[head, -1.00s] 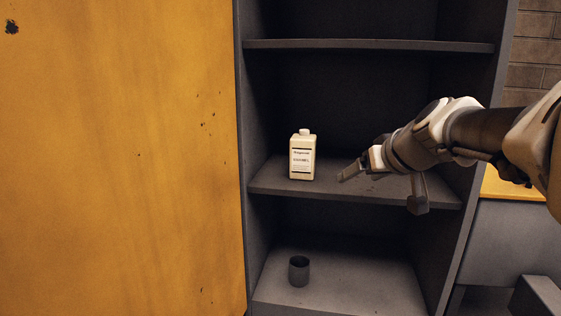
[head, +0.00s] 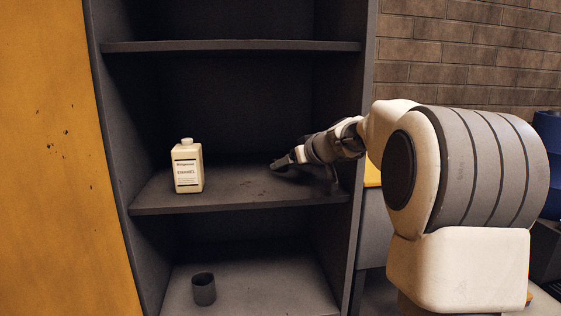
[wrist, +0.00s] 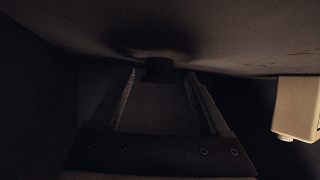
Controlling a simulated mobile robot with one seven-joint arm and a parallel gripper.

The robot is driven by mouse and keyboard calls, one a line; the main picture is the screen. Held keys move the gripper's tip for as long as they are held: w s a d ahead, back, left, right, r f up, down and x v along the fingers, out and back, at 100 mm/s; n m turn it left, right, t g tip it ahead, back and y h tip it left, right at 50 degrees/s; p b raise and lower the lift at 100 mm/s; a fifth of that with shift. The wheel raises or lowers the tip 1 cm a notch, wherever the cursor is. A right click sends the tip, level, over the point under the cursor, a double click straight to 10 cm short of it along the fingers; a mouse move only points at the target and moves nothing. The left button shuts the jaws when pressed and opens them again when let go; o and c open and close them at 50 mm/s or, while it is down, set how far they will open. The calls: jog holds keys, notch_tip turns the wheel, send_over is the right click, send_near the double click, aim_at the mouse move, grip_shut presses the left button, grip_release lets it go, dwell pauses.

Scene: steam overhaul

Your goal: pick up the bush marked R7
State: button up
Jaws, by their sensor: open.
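My gripper (head: 279,166) is inside the cabinet, low over the right part of the middle shelf. In the dark wrist view its two fingers (wrist: 161,73) are apart, with nothing clamped between them. A small dark, short object (wrist: 159,68) shows beyond and between the fingertips, against the shelf surface; it may be a bush, but no marking can be read. I cannot make it out in the head view. A dark grey hollow cylinder (head: 203,289) stands upright on the lower shelf, well below my gripper, with no readable mark.
A cream enamel bottle (head: 187,167) stands on the middle shelf (head: 230,203), left of my gripper. It also shows at the right of the wrist view (wrist: 297,104). The upper shelf (head: 230,46) is above. The cabinet's right wall is close to my arm.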

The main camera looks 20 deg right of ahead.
jog(key=shift+x, duration=1.05)
grip_shut()
